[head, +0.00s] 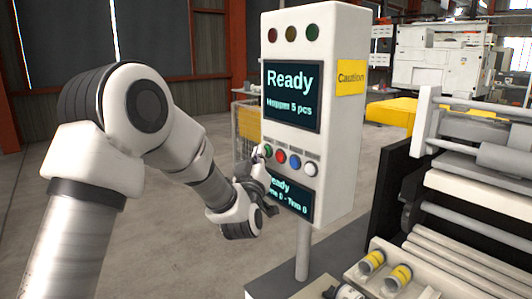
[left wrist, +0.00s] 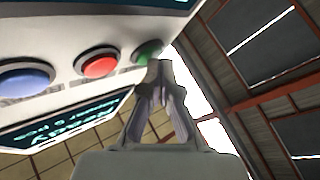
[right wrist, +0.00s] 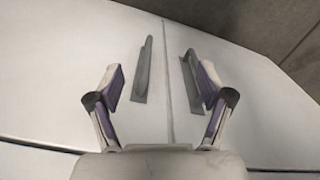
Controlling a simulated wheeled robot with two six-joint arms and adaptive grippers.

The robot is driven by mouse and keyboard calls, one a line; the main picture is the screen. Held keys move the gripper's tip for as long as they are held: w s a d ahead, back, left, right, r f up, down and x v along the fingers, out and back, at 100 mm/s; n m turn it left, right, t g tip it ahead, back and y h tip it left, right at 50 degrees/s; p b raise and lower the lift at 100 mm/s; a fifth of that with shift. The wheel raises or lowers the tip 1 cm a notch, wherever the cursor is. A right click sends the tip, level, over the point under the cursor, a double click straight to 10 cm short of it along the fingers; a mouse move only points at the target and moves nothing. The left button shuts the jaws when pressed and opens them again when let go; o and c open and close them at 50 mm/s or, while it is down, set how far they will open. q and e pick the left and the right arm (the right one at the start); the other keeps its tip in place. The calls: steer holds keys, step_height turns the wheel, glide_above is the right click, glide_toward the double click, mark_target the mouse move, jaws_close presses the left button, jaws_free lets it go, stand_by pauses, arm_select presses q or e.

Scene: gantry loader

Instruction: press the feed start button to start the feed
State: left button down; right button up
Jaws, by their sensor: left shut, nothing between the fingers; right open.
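The white control box (head: 340,150) on a post carries a row of green (head: 267,150), red (head: 281,156), blue (head: 294,162) and white (head: 310,169) buttons. The small labels above them are too small to read. My left gripper (head: 257,154) is shut and empty, its tips close by the green button. In the left wrist view the tips (left wrist: 160,68) overlap the lower right edge of the green button (left wrist: 148,51); I cannot tell whether they touch it. My right gripper (right wrist: 160,80) is open and empty, facing a pale surface with two grey handles.
The upper screen (head: 291,95) reads "Ready" and "Hopper 5 pcs". The lower screen (head: 292,198) also reads "Ready", partly hidden by my gripper. Three dim lamps (head: 291,33) sit on top. A roller machine (head: 465,225) stands at right, with yellow-banded cylinders (head: 372,261) beside it.

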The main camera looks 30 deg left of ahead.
arm_select(q)
steer(key=shift+w, duration=0.15)
stand_by(0.5)
steer(key=shift+s+a+b, duration=0.25)
steer(key=shift+s+b, duration=0.15)
steer(key=shift+s, duration=0.35)
steer(key=s, duration=0.1)
steer(key=s+a, duration=0.1)
steer(key=s, duration=0.1)
steer(key=s+a+b, duration=0.1)
steer(key=shift+s, duration=0.3)
stand_by(0.5)
